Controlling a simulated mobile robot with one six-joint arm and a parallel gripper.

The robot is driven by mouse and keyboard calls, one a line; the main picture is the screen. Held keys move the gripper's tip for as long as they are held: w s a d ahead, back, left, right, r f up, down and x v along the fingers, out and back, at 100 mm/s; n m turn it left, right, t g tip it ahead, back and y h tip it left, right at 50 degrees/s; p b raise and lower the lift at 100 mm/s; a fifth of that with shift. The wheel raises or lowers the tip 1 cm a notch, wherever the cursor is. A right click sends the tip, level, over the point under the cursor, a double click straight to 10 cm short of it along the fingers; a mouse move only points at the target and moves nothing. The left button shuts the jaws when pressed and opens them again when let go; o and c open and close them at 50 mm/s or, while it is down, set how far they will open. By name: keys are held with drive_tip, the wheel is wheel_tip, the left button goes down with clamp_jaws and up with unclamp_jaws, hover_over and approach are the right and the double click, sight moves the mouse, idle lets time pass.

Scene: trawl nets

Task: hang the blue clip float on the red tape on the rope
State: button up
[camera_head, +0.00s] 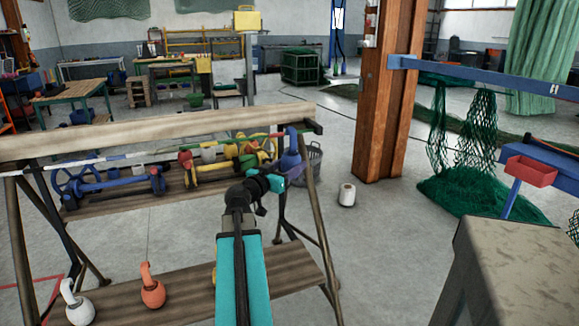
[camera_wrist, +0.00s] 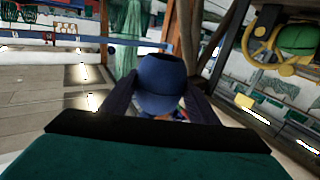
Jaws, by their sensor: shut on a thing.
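My gripper (camera_head: 283,174) is shut on the blue clip float (camera_head: 290,164) at the right end of the trestle. The float is upright, its blue clip pointing up at about the rope's height. I cannot tell whether the clip touches the rope or is around it. In the wrist view, the blue float (camera_wrist: 160,88) sits between the two dark fingers. The rope (camera_head: 120,157) runs along the trestle's top beam, with coloured bands. A reddish stretch shows near its right end, just left of the clip; the red tape's exact limits are too small to tell.
A white float (camera_head: 77,304) and an orange float (camera_head: 152,289) stand on the lower plank (camera_head: 195,298). Blue and yellow gear (camera_head: 200,170) lies on the shelf behind the rope. A metal bucket (camera_head: 314,162) and white spool (camera_head: 347,195) stand on the floor to the right.

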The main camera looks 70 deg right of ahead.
drive_tip(key=w+d+f+p, duration=0.1)
drive_tip(key=w+d+f, duration=0.1)
drive_tip(key=w+d, duration=0.3)
drive_tip(key=shift+w+d+f+p, duration=0.2)
drive_tip(key=shift+d+f+p, duration=0.2)
drive_tip(key=shift+d, duration=0.45)
idle(1.2)
idle(0.4)
drive_tip(key=o, duration=1.1)
drive_tip(key=shift+o, duration=0.2)
drive_tip(key=b+v, duration=0.2)
drive_tip(key=v, duration=1.1)
drive_tip(key=shift+w+a, duration=0.15)
drive_tip(key=shift+a, duration=0.25)
